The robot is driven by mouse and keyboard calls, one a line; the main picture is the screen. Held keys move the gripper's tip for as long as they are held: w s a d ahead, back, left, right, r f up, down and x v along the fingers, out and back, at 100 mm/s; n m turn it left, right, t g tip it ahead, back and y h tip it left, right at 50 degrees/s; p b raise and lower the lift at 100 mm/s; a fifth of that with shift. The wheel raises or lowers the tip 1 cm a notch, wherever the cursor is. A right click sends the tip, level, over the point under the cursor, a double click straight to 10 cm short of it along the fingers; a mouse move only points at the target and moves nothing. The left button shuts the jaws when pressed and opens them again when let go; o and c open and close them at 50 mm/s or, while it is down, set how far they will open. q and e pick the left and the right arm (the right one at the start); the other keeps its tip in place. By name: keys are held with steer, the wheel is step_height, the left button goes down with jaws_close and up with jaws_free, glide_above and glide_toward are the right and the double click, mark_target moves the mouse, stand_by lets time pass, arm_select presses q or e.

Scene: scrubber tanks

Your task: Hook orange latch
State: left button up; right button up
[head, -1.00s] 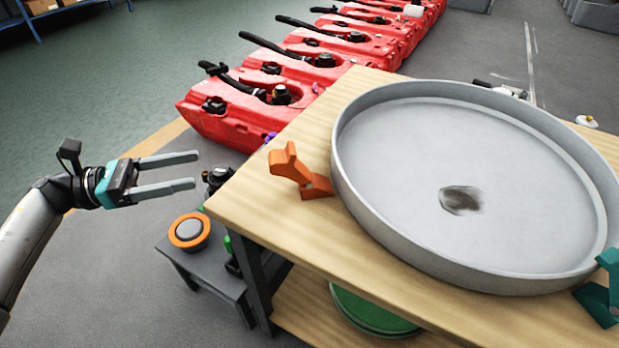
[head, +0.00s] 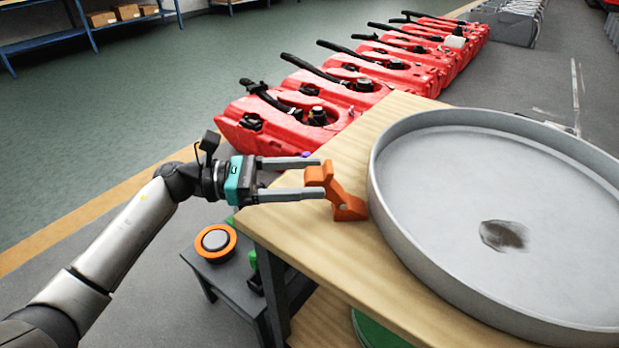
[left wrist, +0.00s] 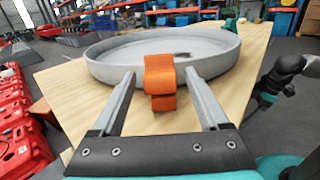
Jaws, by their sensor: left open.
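The orange latch (head: 343,201) stands on the wooden table's left part, close beside the round grey pan (head: 385,222). Its upper part leans away from the pan. My left gripper (head: 320,177) is open, its two fingers pointing right at the latch's upper end. In the left wrist view the latch (left wrist: 160,85) shows between the open fingers (left wrist: 160,92), with room on both sides. Whether a finger touches it I cannot tell. The pan (left wrist: 110,63) lies behind the latch in that view. My right gripper is not clearly seen in either view.
The wooden table (head: 300,235) has bare surface around the latch. A low grey stand (head: 222,268) with an orange-ringed button (head: 216,242) is below my left gripper. Red tanks (head: 290,122) stand in a row behind the table. A dark arm (left wrist: 285,75) shows at the right.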

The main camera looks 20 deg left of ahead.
arm_select(q)
steer(key=shift+w+d, duration=0.15)
steer(key=shift+d, duration=0.25)
steer(key=shift+c, duration=0.2)
jaws_close()
stand_by(1.0)
